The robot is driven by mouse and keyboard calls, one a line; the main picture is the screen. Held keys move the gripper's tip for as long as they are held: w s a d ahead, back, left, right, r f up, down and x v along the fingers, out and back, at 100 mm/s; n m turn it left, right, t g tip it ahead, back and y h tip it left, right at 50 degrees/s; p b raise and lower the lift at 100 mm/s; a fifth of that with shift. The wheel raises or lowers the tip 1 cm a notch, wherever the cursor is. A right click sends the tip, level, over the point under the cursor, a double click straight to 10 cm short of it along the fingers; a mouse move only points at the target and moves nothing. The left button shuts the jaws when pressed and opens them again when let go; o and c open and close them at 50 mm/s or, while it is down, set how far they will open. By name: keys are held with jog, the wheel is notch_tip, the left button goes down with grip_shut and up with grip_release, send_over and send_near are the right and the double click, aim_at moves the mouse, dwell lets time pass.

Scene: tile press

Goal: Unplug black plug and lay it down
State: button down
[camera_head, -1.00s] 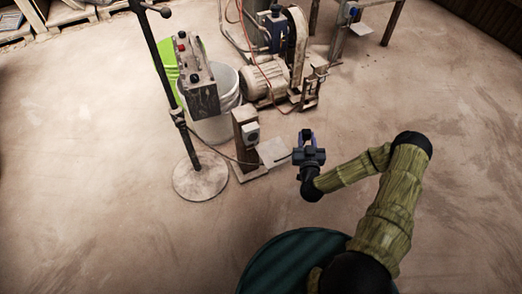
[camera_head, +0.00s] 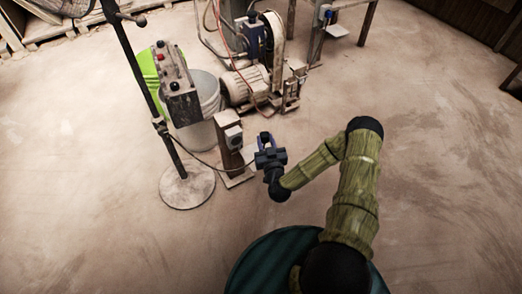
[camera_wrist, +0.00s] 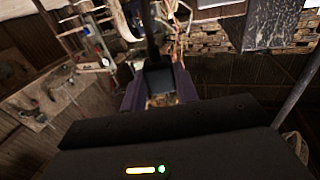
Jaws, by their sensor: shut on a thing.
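My gripper (camera_head: 265,139) is just right of the short brown post with the grey socket box (camera_head: 233,137) in the head view. It appears apart from the socket, in front of the small pale shelf on the post. In the wrist view my gripper (camera_wrist: 158,92) has its two purple fingers shut on the black plug (camera_wrist: 158,78). A dark cable runs up from the plug. A cable (camera_head: 207,164) runs from the stand's foot towards the post and gripper.
A white bucket (camera_head: 203,112) stands behind. A motor and pump (camera_head: 246,84) are at the back. The floor to the right is clear.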

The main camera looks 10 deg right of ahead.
jog(key=w+f+n+y+b, duration=0.1)
jog(key=w+f+b, duration=0.1)
jog(key=f+b, duration=0.2)
jog(key=w+f+n+y+b, duration=0.1)
jog(key=f+y+b, duration=0.1)
jog(key=f+b, duration=0.3)
jog(key=w+f+n+y+b, duration=0.1)
jog(key=f+b, duration=0.3)
jog(key=b, duration=0.6)
jog(key=shift+w+f+g+y+b, duration=0.2)
jog(key=shift+w+g+y+b, duration=0.15)
jog(key=shift+w+y, duration=0.45)
jog(key=shift+w+f+n+b, duration=0.25)
jog(key=shift+w+n+b, duration=0.05)
jog(key=shift+b, duration=0.35)
jog(key=shift+r, duration=0.15)
jog(key=shift+f+b, duration=2)
jog(key=shift+f, duration=0.55)
jog(key=c, duration=1)
grip_release()
jog(key=shift+o, duration=0.2)
